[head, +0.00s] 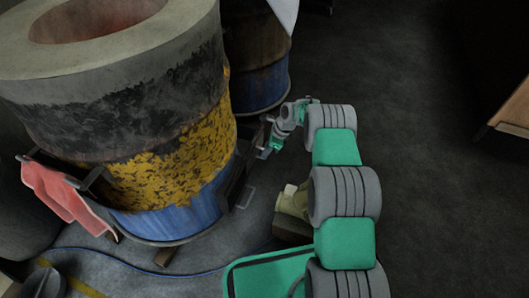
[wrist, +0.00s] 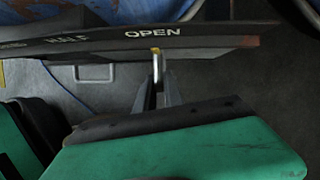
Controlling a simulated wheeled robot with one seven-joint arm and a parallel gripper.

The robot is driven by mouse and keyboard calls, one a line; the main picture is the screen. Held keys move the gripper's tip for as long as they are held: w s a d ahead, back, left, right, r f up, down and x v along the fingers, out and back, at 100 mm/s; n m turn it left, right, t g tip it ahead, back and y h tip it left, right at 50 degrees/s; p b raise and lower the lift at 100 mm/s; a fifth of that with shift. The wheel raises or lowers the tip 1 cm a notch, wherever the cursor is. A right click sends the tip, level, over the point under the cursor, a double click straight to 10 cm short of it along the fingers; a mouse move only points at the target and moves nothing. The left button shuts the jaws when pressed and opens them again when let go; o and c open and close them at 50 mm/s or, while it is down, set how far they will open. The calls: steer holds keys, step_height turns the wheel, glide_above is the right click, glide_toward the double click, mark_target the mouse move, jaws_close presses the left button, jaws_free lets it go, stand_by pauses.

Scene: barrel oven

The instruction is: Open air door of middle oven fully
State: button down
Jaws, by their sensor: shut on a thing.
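The large barrel oven (head: 185,165), with worn yellow and blue paint, stands at left in the head view. A dark bar (wrist: 205,42) crosses the top of the wrist view, with HALF lettered at left and OPEN near the middle. A small metal handle (wrist: 158,62), with a yellow mark at its top, sits just below the word OPEN. My gripper (wrist: 158,88) is shut on this handle, its fingers pointing up at the bar. In the head view my gripper (head: 268,149) is at the barrel's lower right side. The air door's opening cannot be seen.
Another rusty blue barrel (head: 262,85) stands behind, close to my gripper. A red cloth (head: 65,195) hangs on a rail at the left. A wire loop (head: 246,198) lies low beside the barrel. Dark floor (head: 410,110) is clear to the right.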

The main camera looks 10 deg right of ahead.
steer(key=shift+w+d+r, duration=0.1)
steer(key=shift+w+d, duration=0.15)
steer(key=c, duration=1.6)
jaws_free()
steer(key=shift+o, duration=0.6)
steer(key=shift+a, duration=0.15)
steer(key=p+v, duration=0.3)
steer(key=v, duration=0.4)
steer(key=shift+r+p, duration=0.3)
steer(key=shift+r, duration=0.05)
steer(key=shift+s, duration=0.15)
